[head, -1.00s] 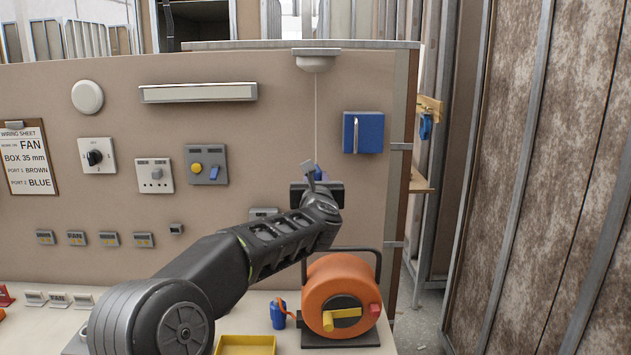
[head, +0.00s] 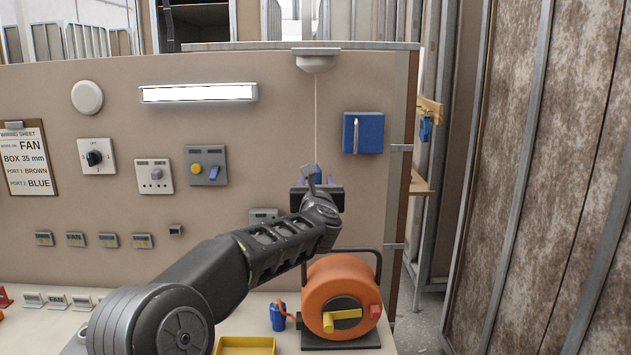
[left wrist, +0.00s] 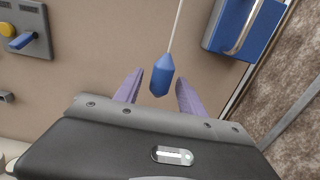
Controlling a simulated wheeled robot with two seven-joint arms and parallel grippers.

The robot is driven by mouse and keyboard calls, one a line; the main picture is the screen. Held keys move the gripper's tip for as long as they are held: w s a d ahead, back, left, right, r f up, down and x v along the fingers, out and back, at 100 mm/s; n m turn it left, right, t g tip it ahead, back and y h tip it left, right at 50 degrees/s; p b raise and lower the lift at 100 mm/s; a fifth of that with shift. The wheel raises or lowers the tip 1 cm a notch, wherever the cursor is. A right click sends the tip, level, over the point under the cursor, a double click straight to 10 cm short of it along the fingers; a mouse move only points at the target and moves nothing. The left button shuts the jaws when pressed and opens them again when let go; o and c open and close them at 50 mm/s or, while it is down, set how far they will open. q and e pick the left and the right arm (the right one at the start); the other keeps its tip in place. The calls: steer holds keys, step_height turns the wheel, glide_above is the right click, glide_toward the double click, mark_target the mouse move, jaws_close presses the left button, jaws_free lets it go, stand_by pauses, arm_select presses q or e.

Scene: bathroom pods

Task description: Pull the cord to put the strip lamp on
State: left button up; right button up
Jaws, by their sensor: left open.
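The strip lamp (head: 198,93) on the panel is lit, its face bright white. The pull switch (head: 315,61) is at the panel's top edge. Its thin pale cord (head: 316,115) hangs straight down to a blue pull handle (head: 312,172). In the left wrist view the blue handle (left wrist: 161,76) hangs between the two purple fingers, with a gap on each side. My left gripper (head: 318,187) is open around the handle; it also shows in the left wrist view (left wrist: 159,88). My right gripper is not in view.
A blue box with a metal handle (head: 363,132) is mounted right of the cord. An orange cable reel (head: 345,285) and a yellow tray (head: 246,345) stand on the bench below my arm. Switches and a socket (head: 154,176) are on the panel to the left.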

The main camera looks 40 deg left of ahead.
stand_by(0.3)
arm_select(q)
steer(key=b+v, duration=0.3)
steer(key=v, duration=0.5)
steer(key=shift+b, duration=0.4)
stand_by(0.3)
